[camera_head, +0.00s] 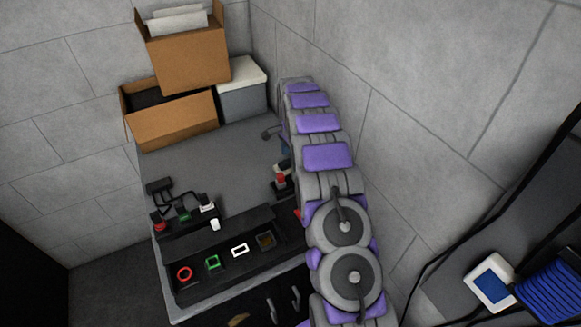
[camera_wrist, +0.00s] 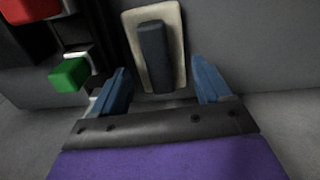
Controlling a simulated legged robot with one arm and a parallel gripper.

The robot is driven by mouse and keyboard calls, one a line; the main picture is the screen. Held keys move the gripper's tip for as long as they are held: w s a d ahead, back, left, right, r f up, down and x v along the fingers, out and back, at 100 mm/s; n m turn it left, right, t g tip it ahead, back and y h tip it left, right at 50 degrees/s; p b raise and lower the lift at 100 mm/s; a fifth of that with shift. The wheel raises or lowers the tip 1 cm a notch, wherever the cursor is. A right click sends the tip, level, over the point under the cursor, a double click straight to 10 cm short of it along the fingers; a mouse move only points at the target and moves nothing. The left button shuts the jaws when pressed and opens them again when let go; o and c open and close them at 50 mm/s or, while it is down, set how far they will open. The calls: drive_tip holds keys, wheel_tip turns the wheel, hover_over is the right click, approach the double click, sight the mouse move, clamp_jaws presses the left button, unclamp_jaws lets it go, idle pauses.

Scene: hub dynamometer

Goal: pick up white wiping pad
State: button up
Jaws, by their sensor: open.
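The white wiping pad (camera_wrist: 176,20) shows in the wrist view as an off-white rounded slab with a dark grey block-shaped handle (camera_wrist: 154,55) on it. My gripper (camera_wrist: 161,66) is open, with one blue finger to the left of the handle and one to the right. The handle's near end reaches between the fingers, with a visible gap on both sides. The pad's near edge lies close to the gripper's palm. In the head view my arm hides most of this spot, and I cannot make out the pad there.
In the wrist view a green block (camera_wrist: 69,75) and a red block (camera_wrist: 30,9) stand left of the gripper. In the head view a dark rack (camera_head: 228,283) with coloured frames stands in front. Cardboard boxes (camera_head: 189,60) and a grey bin (camera_head: 242,98) are behind. A wall is right of my arm.

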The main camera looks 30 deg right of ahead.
sight(291, 159)
wheel_tip(291, 159, down, 4)
drive_tip(key=shift+b, duration=0.35)
drive_tip(key=shift+r, duration=0.1)
drive_tip(key=shift+c, duration=0.2)
drive_tip(key=c, duration=0.7)
drive_tip(key=shift+o, duration=0.2)
wheel_tip(291, 159, up, 10)
drive_tip(key=shift+p, duration=0.95)
